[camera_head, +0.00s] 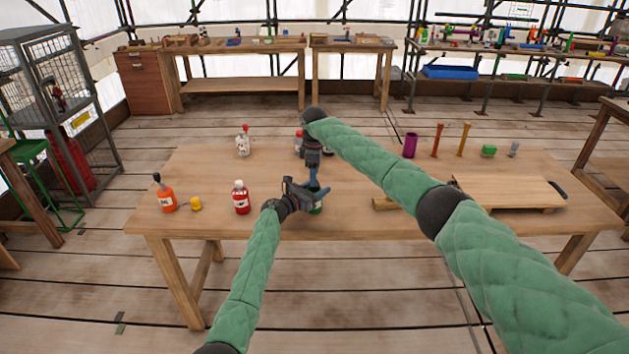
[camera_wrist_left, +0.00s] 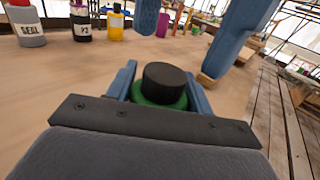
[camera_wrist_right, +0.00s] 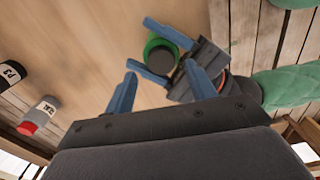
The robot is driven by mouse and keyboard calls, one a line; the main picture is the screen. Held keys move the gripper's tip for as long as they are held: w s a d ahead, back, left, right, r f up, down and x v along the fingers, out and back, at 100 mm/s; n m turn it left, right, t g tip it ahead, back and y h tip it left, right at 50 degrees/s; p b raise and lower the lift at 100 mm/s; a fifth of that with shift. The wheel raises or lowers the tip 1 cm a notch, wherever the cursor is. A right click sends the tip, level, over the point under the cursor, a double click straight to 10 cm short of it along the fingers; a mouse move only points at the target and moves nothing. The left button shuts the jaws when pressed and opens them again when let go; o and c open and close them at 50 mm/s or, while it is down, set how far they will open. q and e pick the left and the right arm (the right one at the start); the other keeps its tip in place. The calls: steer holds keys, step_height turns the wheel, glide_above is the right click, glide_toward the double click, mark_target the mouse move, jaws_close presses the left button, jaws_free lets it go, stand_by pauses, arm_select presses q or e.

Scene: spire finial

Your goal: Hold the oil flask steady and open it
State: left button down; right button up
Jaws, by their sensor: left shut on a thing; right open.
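A green flask (camera_head: 317,208) with a black cap is near the front middle of the table. My left gripper (camera_head: 317,192) is shut around its body from the left; the flask looks upright. The left wrist view shows the green body (camera_wrist_left: 160,93) between the two blue fingers, with the black cap (camera_wrist_left: 166,82) on top. My right gripper (camera_head: 313,181) points down just above the flask, open and empty. In the right wrist view the black cap (camera_wrist_right: 161,58) lies beyond my right fingers (camera_wrist_right: 161,88), apart from them. The flask's label is hidden.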

steer(key=shift+r, duration=0.35)
steer(key=shift+s, duration=0.1)
steer(key=c, duration=0.3)
steer(key=shift+s+a+f, duration=0.1)
steer(key=shift+a+f, duration=0.05)
steer(key=shift+a, duration=0.15)
steer(key=r, duration=0.2)
steer(key=r+m, duration=0.1)
steer(key=shift+w+a+r+y, duration=0.15)
steer(key=shift+w+a+y, duration=0.05)
steer(key=shift+a+y, duration=0.1)
steer(key=shift+d+r+m, duration=0.3)
steer(key=shift+m, duration=0.2)
steer(key=shift+s+d+m, duration=0.1)
steer(key=shift+d+m, duration=0.15)
steer(key=shift+m, duration=0.25)
steer(key=shift+f, duration=4.05)
